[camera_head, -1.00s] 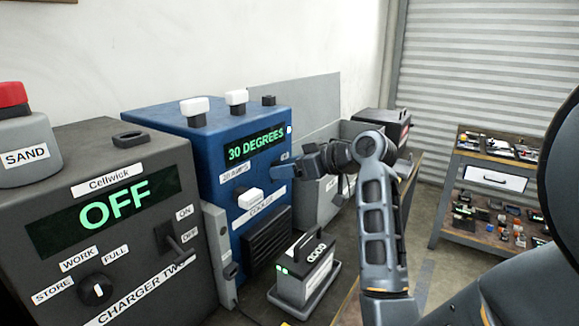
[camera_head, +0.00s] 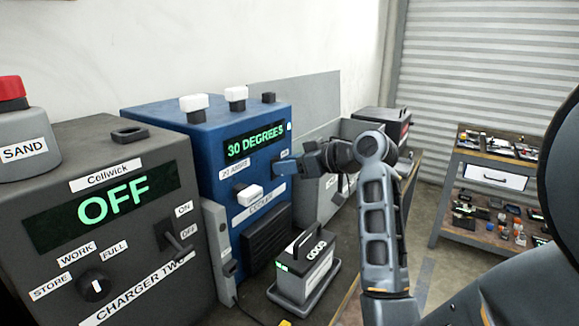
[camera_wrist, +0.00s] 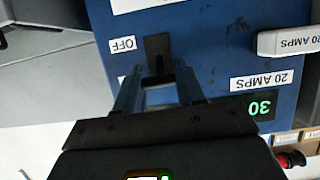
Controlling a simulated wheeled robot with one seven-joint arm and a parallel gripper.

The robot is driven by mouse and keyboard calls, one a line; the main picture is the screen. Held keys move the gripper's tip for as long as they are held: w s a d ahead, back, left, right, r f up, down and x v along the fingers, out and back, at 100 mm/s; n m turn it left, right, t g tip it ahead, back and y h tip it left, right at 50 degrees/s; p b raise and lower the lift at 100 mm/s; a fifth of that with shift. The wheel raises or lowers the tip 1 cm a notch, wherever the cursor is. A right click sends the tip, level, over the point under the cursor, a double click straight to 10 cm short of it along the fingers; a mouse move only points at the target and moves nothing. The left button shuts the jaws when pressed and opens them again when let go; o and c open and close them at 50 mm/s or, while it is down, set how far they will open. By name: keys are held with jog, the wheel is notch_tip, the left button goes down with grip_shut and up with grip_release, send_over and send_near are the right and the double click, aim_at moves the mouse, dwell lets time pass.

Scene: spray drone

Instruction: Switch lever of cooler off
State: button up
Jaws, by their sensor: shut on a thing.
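The blue cooler (camera_head: 190,160) stands in the middle of the head view, with "30 DEGREES" in green on its display (camera_head: 255,141). My gripper (camera_head: 284,167) is at the right side of its front, below the display, and hides the lever in this view. In the wrist view, which sees the cooler upside down, the lever's dark plate (camera_wrist: 157,47) lies just beyond my fingertips, beside an "OFF" label (camera_wrist: 122,45). My gripper (camera_wrist: 157,78) is shut on the lever there; the grip itself is partly hidden.
A white handle (camera_head: 250,195) sticks out of the cooler's front, left of my gripper. The dark Charger Two (camera_head: 130,230), showing "OFF", stands at left. A battery labelled "GOOD" (camera_head: 303,268) sits in front. A shelf cart (camera_head: 485,190) stands at right.

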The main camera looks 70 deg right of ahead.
jog(key=f+t+b, duration=0.1)
jog(key=b, duration=0.3)
jog(key=f+t+b, duration=0.1)
jog(key=t+b, duration=0.1)
jog(key=b, duration=0.2)
jog(key=shift+s+a+t+h, duration=0.1)
jog(key=shift+s+t+h, duration=0.1)
jog(key=shift+t+h, duration=0.1)
jog(key=shift+r+b, duration=0.15)
jog(key=shift+b, duration=0.25)
jog(key=o, duration=1)
jog(key=shift+o, duration=0.2)
jog(key=v, duration=0.8)
